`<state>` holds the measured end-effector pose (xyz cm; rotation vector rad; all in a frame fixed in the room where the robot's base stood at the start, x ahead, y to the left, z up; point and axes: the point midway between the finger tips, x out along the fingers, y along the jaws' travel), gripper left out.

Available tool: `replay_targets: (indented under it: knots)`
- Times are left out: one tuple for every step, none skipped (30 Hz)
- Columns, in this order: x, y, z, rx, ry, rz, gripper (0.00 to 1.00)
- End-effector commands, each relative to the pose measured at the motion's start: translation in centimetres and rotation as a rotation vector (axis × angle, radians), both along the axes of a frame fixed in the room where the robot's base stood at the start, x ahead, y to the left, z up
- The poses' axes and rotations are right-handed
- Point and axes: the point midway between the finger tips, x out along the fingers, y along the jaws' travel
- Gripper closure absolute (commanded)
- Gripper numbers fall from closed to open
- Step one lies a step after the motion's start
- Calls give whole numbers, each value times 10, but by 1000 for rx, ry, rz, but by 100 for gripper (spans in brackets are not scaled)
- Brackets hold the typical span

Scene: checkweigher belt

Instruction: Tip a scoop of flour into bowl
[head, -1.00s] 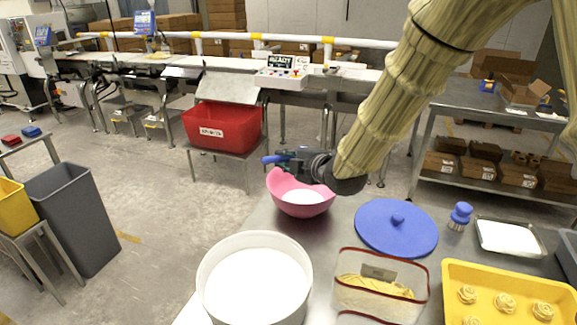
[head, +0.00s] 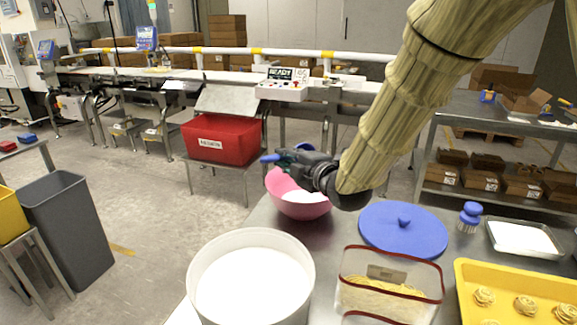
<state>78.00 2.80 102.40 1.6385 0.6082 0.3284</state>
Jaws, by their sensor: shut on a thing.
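A pink bowl (head: 298,208) stands near the far left corner of the steel table, with white powder inside partly hidden by my gripper. My gripper (head: 297,166) is over the bowl's rim, shut on a blue scoop, whose handle end (head: 271,158) sticks out to the left. A small blue edge shows just behind the gripper; the rest of the scoop is hidden, so I cannot tell its tilt or load. A large white tub (head: 203,262) of white flour (head: 252,285) stands in front, nearer the camera.
A blue lid (head: 385,232), a clear red-rimmed container (head: 400,318), a blue-handled brush (head: 470,214), a metal tray of white powder (head: 524,238) and a yellow tray (head: 510,278) of dough nests crowd the table to the right. A red crate (head: 221,140) stands beyond the table.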

Motion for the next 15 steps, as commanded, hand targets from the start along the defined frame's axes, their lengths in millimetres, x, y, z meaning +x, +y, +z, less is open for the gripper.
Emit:
replay_targets:
  knots:
    - [0, 0, -4, 2, -10, 0, 100]
    - [0, 0, -5, 3, -15, -1, 100]
    - [0, 0, -5, 5, -23, -1, 100]
    - [0, 0, -5, 6, -29, 0, 100]
    - [0, 0, -5, 8, -35, -1, 100]
    - [0, 0, -5, 10, -42, -1, 100]
    - [0, 0, -6, 11, -47, 0, 100]
    - [0, 0, -6, 12, -51, -1, 100]
    - [-1, 0, -6, 14, -58, 0, 100]
    - [-1, 0, -6, 14, -62, -1, 100]
    - [-1, 0, -5, 16, -66, 0, 100]
    - [-1, 0, -5, 17, -71, 0, 100]
    - [-1, 0, -5, 18, -74, 0, 100]
    - [-1, 0, -4, 19, -77, -1, 100]
    - [-1, 0, -4, 20, -80, 0, 100]
